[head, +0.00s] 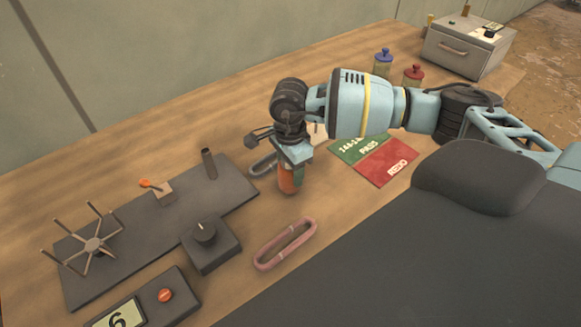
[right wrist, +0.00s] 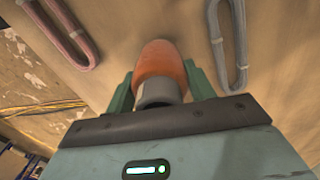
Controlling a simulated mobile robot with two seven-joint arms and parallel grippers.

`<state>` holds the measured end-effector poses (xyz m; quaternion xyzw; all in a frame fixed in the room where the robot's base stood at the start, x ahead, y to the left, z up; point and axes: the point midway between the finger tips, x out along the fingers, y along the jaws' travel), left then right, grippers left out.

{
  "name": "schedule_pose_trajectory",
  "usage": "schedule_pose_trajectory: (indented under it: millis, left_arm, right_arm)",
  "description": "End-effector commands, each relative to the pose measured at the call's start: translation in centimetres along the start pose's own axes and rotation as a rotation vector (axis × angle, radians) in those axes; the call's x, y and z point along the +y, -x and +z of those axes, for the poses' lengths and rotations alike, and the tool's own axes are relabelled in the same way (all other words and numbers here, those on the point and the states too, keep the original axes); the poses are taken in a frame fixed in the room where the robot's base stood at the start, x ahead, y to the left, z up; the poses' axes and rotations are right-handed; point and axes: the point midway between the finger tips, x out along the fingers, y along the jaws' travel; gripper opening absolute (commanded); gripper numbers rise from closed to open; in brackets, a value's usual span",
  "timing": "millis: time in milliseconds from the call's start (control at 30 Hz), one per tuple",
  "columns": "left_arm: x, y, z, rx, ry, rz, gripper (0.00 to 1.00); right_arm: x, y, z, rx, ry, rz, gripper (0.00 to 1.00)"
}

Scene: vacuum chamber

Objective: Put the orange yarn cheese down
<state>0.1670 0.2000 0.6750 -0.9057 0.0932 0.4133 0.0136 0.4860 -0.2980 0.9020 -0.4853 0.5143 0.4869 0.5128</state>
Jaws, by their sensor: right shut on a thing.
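The orange yarn cheese (head: 287,183) is held upright, or nearly so, below my right gripper (head: 292,172) in the head view. In the right wrist view the cheese (right wrist: 160,62) shows its orange rounded end and a grey core between the two green fingers of the right gripper (right wrist: 162,85). The gripper is shut on it. The cheese is over or on the wooden table, right of the dark winder base; I cannot tell whether it touches the table. My left gripper is not in view.
A pink yarn skein (head: 285,244) lies in front, and a grey skein (head: 263,165) lies just behind the gripper. A dark base with a spoked swift (head: 93,245) and a knob box (head: 210,245) stand left. Green (head: 358,148) and red (head: 387,163) mats lie right. Jars (head: 383,64) stand behind.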

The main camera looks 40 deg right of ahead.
Motion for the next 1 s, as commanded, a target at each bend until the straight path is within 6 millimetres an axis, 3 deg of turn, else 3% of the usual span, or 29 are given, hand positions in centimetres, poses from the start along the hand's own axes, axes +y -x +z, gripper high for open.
schedule_pose_trajectory:
  millis: [367,400,567,867,1000]
  left_arm:
    - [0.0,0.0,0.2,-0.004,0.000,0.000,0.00]
    - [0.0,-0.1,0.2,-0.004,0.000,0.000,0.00]
    - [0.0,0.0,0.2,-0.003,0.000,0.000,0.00]
    - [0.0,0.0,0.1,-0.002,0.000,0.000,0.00]
    - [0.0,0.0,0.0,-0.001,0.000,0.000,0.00]
  right_arm:
    - [0.0,-0.5,0.0,-0.001,0.000,-0.001,0.29]
    - [0.0,-0.6,0.0,0.000,0.000,-0.001,0.55]
    - [0.0,-0.5,0.0,0.000,0.000,-0.001,0.76]
    - [0.0,-0.3,0.0,0.000,0.000,-0.002,0.76]
    - [-0.1,0.8,0.0,0.000,0.000,-0.004,0.76]
